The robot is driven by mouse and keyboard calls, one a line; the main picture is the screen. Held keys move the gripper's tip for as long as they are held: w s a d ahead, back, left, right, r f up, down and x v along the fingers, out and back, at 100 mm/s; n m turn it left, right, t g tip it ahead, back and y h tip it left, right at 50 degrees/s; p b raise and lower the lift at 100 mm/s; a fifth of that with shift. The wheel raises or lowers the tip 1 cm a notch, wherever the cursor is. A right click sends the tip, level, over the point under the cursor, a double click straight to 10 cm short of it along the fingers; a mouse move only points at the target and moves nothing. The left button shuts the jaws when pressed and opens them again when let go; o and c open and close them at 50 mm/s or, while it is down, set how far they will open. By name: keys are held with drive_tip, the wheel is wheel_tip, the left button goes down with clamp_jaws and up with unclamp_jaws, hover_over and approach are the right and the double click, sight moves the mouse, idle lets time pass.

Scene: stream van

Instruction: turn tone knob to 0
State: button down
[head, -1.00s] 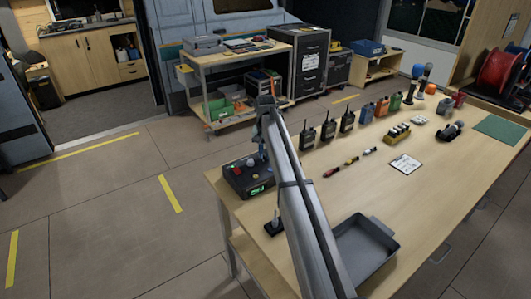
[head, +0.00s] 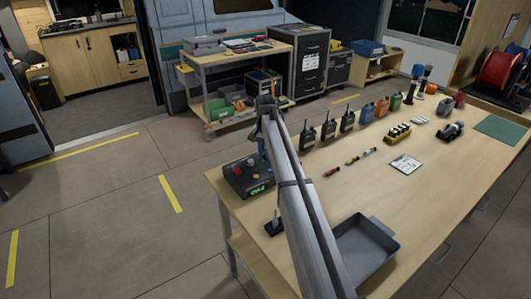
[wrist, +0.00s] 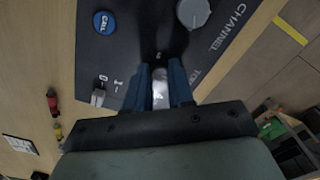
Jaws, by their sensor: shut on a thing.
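The control box (head: 262,187) with a green lit display stands at the left end of the table. In the wrist view its dark panel (wrist: 138,40) shows a blue CALL button (wrist: 104,22), a grey knob (wrist: 193,12) by the word CHANNEL, and a small toggle switch (wrist: 98,97). My gripper (wrist: 161,78) is at the panel, with its two blue fingers shut on a pale knob (wrist: 160,92). The label beside it is partly covered and starts with "TO", so this is the tone knob. The fingers hide most of it, and its pointer setting cannot be read.
Several black radios (head: 328,130) stand along the table's back edge. A grey tray (head: 365,247) lies at the front, right of my arm. Small coloured items (head: 352,160) and a white card (head: 405,162) lie mid-table. The floor left of the table is clear.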

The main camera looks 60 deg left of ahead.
drive_tip(key=c, duration=1)
unclamp_jaws()
drive_tip(key=shift+r, duration=0.15)
wheel_tip(320, 180, up, 14)
drive_tip(key=shift+f, duration=0.25)
